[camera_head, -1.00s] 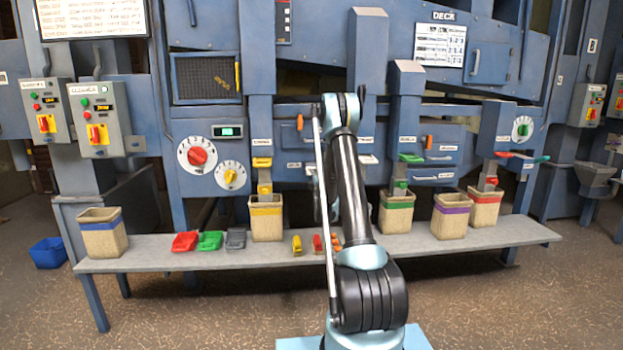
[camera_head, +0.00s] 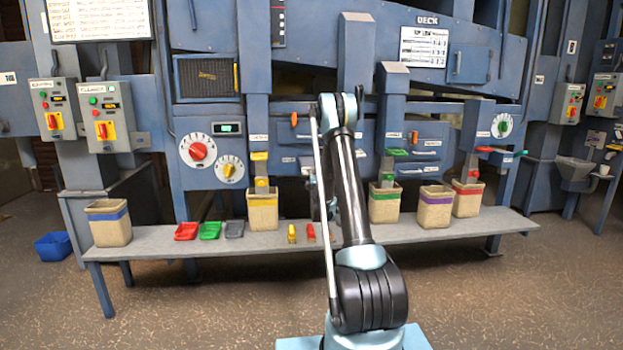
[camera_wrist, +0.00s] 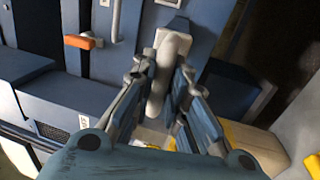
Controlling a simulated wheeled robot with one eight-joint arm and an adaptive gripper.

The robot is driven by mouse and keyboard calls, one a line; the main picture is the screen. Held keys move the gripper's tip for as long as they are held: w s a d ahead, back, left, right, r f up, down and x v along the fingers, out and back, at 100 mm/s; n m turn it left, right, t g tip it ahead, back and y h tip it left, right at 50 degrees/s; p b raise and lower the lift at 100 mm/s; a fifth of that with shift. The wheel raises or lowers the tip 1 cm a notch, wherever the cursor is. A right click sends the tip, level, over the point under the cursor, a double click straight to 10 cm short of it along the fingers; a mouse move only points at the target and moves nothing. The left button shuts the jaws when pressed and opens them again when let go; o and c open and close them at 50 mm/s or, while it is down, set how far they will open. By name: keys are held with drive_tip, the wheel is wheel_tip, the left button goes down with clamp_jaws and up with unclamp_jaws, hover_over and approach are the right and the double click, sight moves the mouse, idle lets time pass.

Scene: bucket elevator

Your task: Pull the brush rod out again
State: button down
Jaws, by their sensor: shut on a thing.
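My gripper (camera_wrist: 160,95) is shut on a pale, rounded bar (camera_wrist: 172,60) that runs between its fingers in the wrist view. Which part of the machine the bar belongs to, and whether it is the brush rod's handle, I cannot tell. In the head view my gripper is mostly hidden behind my arm, in front of the blue machine (camera_head: 357,55). An orange handle (camera_wrist: 84,42) sits left of my fingers in the wrist view. The head view shows orange handles left (camera_head: 294,119) and right (camera_head: 413,137) of my arm.
A grey bench (camera_head: 160,242) runs along the machine, below my arm. It carries bins with yellow (camera_head: 261,214), green (camera_head: 384,207), purple (camera_head: 435,210), red (camera_head: 467,200) and blue (camera_head: 109,226) bands, plus small coloured trays (camera_head: 210,230). The floor in front is clear.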

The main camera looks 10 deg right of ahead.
drive_tip(key=c, duration=1.6)
unclamp_jaws()
drive_tip(key=shift+s+d+f, duration=0.1)
drive_tip(key=shift+f, duration=0.05)
drive_tip(key=shift+a, duration=0.25)
drive_tip(key=shift+s+f, duration=0.2)
drive_tip(key=shift+s, duration=1)
drive_tip(key=shift+s+f, duration=0.25)
drive_tip(key=shift+s, duration=0.95)
drive_tip(key=shift+s+f, duration=0.2)
drive_tip(key=shift+s, duration=1)
drive_tip(key=shift+r, duration=0.1)
